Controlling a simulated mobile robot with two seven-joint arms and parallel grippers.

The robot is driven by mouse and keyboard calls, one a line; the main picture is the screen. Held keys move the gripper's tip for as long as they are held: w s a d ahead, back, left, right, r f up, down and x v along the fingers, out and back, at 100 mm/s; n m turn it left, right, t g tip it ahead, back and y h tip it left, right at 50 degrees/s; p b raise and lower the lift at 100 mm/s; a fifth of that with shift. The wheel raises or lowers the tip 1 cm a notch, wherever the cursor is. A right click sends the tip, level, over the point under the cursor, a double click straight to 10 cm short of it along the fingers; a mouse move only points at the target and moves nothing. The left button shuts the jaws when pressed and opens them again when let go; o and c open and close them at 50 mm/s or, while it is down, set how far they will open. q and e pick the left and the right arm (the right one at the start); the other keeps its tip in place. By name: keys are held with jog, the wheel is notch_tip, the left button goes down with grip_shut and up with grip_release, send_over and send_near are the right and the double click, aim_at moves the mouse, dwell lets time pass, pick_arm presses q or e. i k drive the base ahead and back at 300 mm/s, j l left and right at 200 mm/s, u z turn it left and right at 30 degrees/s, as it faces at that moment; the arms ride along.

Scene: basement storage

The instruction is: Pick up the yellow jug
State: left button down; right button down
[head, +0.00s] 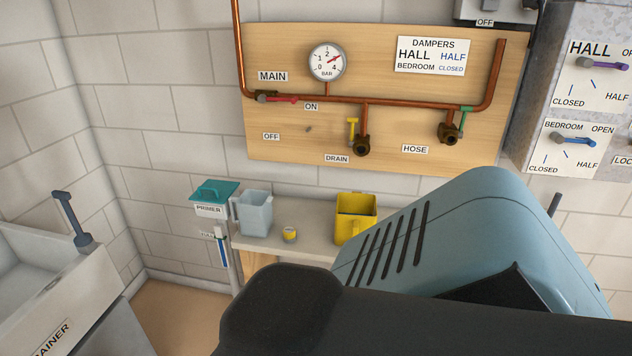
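The yellow jug (350,228) stands upright on a pale shelf (306,213) below the pipe board in the head view. Its open top faces up toward me, and its lower right side is close to the edge of a blue-grey vented housing in front. Neither of my grippers shows in this view. A large dark rounded part in the foreground covers the lower middle and right of the picture.
A teal-lidded primer box (211,198) is at the shelf's left end. The blue-grey vented housing (470,225) blocks the right. A white sink (50,280) stands at left.

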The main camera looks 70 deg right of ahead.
aim_at(357, 211)
jog(key=z, duration=2.45)
